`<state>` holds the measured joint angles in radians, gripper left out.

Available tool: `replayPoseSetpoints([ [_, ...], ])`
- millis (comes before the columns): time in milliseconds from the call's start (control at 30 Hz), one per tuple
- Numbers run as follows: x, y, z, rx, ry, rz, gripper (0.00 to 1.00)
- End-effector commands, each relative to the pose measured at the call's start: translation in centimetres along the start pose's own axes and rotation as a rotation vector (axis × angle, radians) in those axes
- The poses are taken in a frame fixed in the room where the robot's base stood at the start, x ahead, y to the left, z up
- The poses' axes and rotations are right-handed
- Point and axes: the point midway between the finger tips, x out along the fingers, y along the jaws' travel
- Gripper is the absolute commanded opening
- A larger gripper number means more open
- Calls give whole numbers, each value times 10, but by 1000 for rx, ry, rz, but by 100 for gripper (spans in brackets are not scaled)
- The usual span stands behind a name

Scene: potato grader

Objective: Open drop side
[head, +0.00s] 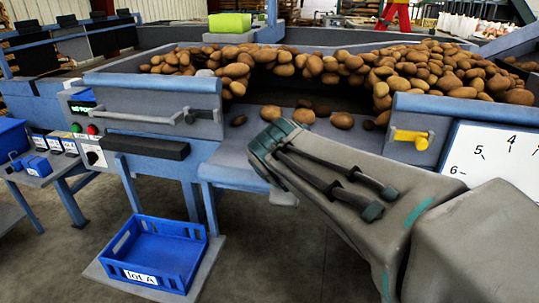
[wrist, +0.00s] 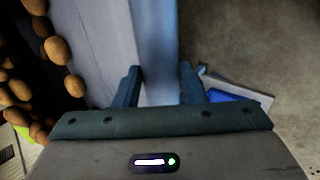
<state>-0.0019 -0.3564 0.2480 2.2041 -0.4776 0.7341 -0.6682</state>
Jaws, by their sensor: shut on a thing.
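The drop side (head: 237,158) is a grey panel with a blue edge rail in the gap between two fixed blue side panels. It looks swung down and outward, below their tops. My gripper (wrist: 160,84) is at its outer edge, with one finger on each side of the blue rail (wrist: 158,40), shut on it. In the head view my arm hides the fingertips and the right part of the drop side. The yellow latch (head: 410,137) is on the right side panel. A grey rod handle (head: 150,117) is on the left side panel.
Potatoes (head: 430,70) are heaped behind the gap, with a few loose ones (head: 341,121) at its inner edge. A blue crate (head: 155,252) labelled lot A stands low in front, at left. A dial board (head: 495,155) stands at right. Floor beside the crate is clear.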

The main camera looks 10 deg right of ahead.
Motion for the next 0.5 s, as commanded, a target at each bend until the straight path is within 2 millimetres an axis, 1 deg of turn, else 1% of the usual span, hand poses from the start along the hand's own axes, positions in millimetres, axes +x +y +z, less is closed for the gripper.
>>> replayPoseSetpoints([
  [33, 6, -10, 1, -1, -9, -26, 0],
  [167, 7, -10, 1, -1, -9, -27, 0],
  [200, 7, -10, 1, -1, -9, -28, 40],
  [267, 7, -10, 1, -2, -9, -27, 57],
  [300, 7, -10, 1, -2, -9, -27, 59],
  [500, 7, -8, 2, 0, -10, -22, 59],
])
